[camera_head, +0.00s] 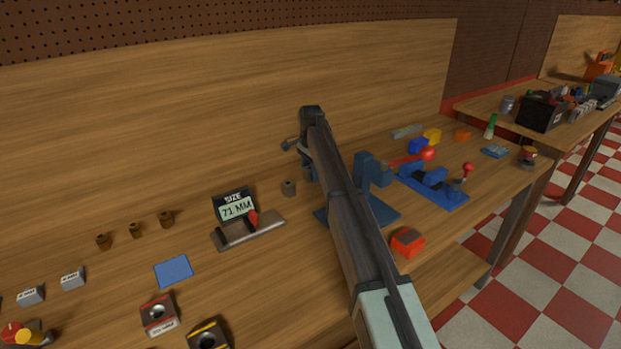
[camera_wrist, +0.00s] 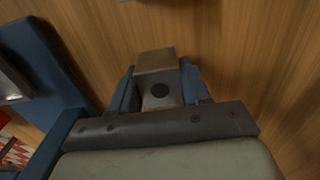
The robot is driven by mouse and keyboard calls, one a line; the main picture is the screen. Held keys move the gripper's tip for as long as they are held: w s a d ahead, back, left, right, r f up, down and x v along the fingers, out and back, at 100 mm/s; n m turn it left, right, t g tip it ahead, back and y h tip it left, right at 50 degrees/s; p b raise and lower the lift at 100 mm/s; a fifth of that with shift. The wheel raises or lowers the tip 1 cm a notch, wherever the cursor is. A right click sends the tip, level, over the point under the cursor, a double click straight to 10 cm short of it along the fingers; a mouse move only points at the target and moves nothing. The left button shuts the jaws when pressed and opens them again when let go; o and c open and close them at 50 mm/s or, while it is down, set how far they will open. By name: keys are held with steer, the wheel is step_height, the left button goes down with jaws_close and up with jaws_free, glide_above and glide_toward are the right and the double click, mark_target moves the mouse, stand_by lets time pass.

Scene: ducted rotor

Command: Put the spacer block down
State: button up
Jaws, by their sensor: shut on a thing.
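In the head view, my arm hides much of the gripper; blue finger parts (camera_head: 308,172) show low near the bench.
A blue stand (camera_head: 382,212) is close on the right and shows in the wrist view (camera_wrist: 40,65). A size gauge reading 71 MM (camera_head: 236,207) is on the left, with a blue square (camera_head: 173,271) before it. A blue fixture (camera_head: 435,187) and orange block (camera_head: 408,242) are farther right.

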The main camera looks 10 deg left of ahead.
steer(key=shift+f, duration=1.25)
steer(key=shift+f, duration=0.1)
steer(key=o, duration=1.2)
step_height(320, 180, up, 12)
steer(key=shift+r, duration=0.15)
